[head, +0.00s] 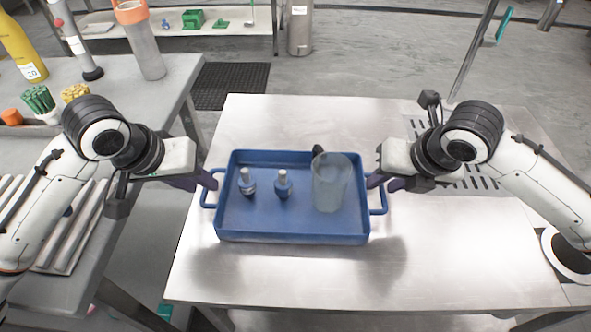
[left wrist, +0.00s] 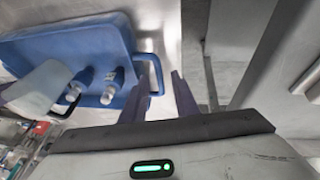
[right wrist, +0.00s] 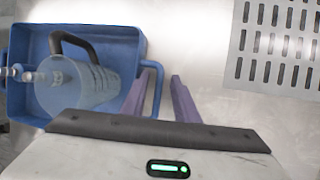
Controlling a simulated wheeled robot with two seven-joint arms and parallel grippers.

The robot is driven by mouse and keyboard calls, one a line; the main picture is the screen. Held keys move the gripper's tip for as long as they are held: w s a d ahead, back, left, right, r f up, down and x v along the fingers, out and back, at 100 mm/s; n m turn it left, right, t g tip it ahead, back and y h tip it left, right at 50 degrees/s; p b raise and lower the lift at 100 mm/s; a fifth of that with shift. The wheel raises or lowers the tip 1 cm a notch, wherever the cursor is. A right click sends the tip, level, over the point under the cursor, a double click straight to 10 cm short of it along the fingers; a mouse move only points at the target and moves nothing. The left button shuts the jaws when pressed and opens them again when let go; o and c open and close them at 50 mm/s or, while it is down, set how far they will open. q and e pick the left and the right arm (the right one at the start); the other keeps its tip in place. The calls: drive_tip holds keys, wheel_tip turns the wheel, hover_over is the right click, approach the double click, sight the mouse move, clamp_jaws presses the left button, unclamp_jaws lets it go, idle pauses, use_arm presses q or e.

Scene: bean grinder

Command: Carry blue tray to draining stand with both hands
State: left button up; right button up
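The blue tray (head: 290,238) rests on the metal table, with a loop handle at each end. It holds two small silver-and-blue pieces (head: 247,183) and a clear jug (head: 330,185) with a black handle. My left gripper (head: 208,182) is at the tray's left handle; in the left wrist view its purple fingers (left wrist: 166,85) are apart with the handle bar (left wrist: 160,72) between them. My right gripper (head: 374,183) is at the right handle; its fingers (right wrist: 163,90) are apart around the handle bar (right wrist: 162,75). A slotted draining plate (head: 470,180) lies right of the tray, partly hidden by my right arm.
The metal table (head: 300,285) is bare in front of the tray and behind it. A grey side table (head: 150,105) on the left holds bottles and small containers, with a gap between the tables. A round opening (head: 570,255) shows at the right edge.

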drive_tip(key=shift+r, duration=0.2)
use_arm(q)
drive_tip(key=v, duration=1)
use_arm(e)
drive_tip(key=v, duration=1.1)
drive_tip(key=shift+s+r, duration=0.25)
use_arm(q)
drive_tip(key=shift+a+r, duration=0.1)
drive_tip(key=shift+r, duration=0.05)
use_arm(e)
drive_tip(key=shift+d, duration=0.1)
